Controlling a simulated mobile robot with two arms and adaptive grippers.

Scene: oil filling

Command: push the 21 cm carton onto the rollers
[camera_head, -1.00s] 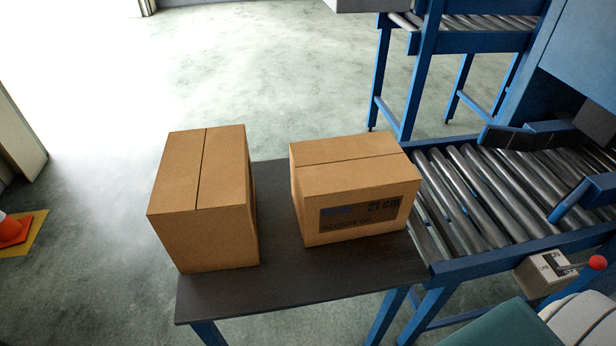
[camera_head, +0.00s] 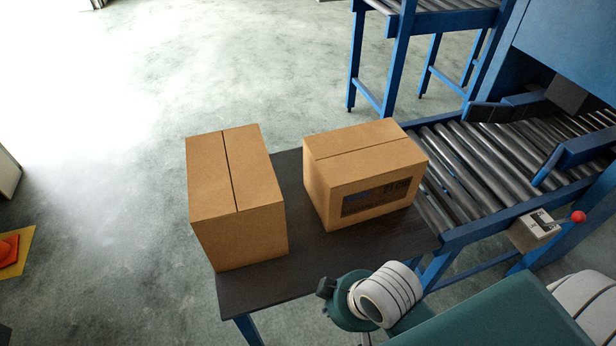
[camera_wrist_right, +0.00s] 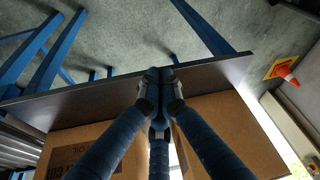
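The 21 cm carton (camera_head: 365,180) is a closed brown box with a dark printed label on its near side. It stands upright on the dark table, its right side close to the roller conveyor (camera_head: 480,165). In the right wrist view the same carton (camera_wrist_right: 85,150) shows at lower left, its print upside down. My right arm enters the head view from the lower right. My right gripper (camera_wrist_right: 160,76) has its blue fingers together at the tips, with nothing visible between them, close to the cartons and table edge. Contact cannot be told. My left gripper is out of view.
A second plain brown carton (camera_head: 237,195) stands left of the labelled one, also in the wrist view (camera_wrist_right: 235,130). The dark table (camera_head: 330,260) has bare room in front. A control box with a red knob (camera_head: 540,226) sits on the conveyor's near side. An orange cone stands far left.

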